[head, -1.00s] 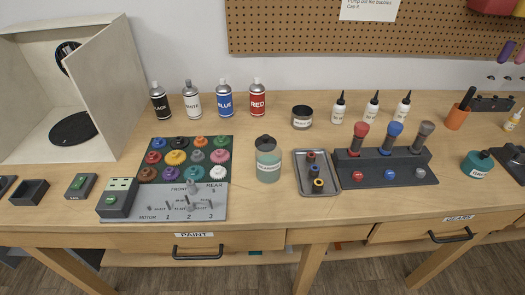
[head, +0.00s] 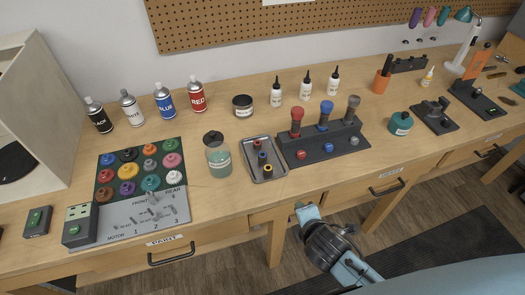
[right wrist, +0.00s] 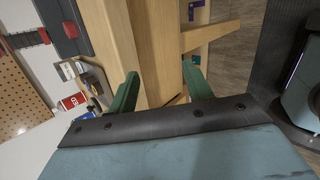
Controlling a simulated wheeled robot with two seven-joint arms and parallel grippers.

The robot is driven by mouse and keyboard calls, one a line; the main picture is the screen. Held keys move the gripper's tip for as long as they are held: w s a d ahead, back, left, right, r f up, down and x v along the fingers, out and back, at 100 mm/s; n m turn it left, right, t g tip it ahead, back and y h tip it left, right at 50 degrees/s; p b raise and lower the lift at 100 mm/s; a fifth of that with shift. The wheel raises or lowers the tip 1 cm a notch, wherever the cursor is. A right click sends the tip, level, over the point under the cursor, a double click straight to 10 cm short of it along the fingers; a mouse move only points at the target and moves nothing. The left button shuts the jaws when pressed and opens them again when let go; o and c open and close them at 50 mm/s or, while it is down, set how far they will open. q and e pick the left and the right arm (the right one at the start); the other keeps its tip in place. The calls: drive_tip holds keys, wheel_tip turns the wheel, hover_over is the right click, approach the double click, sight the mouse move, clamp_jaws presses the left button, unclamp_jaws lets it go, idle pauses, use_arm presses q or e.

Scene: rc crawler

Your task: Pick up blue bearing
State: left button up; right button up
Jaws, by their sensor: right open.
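The blue bearing (head: 262,157) is a small piece in a metal tray (head: 281,175) in the middle of the bench. It lies between a red bearing (head: 257,145) and a yellow one (head: 267,169). My right gripper (head: 304,211) is low at the bench's front edge, to the right of and nearer than the tray, apart from the bearings. In the right wrist view its two green fingers (right wrist: 160,90) are spread with nothing between them. That view shows the bench edge and floor; I make out no bearing there. My left gripper is not in view.
A dark stand with red, blue and grey handled tools (head: 324,144) is right of the tray. A greenish jar (head: 218,160) stands left of it. Paint cans, small bottles and a board of coloured pots (head: 140,170) are further left and behind. Drawer handles line the front.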

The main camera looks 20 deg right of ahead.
drive_tip(key=w+a+r+n+t, duration=0.1)
drive_tip(key=w+r+n, duration=0.1)
drive_tip(key=n, duration=0.3)
drive_tip(key=w+a+r+n+t+y, duration=0.1)
drive_tip(key=w+a+r+n+t, duration=0.1)
drive_tip(key=n, duration=0.4)
drive_tip(key=w+a+r+n+t+p, duration=0.1)
drive_tip(key=w+r+n+t, duration=0.1)
drive_tip(key=n, duration=0.4)
drive_tip(key=shift+w+a+r+y, duration=0.2)
drive_tip(key=shift+w+r, duration=0.1)
drive_tip(key=shift+r, duration=0.15)
drive_tip(key=shift+w+a+r+y, duration=0.2)
drive_tip(key=shift+w+r, duration=0.05)
drive_tip(key=shift+r, duration=0.15)
drive_tip(key=b, duration=0.1)
approach(264, 158)
drive_tip(key=x, duration=0.3)
drive_tip(key=shift+f, duration=0.35)
drive_tip(key=shift+b+x, duration=0.4)
drive_tip(key=shift+x, duration=2.4)
drive_tip(key=shift+w+r, duration=0.1)
drive_tip(key=shift+r, duration=0.15)
drive_tip(key=c, duration=1.1)
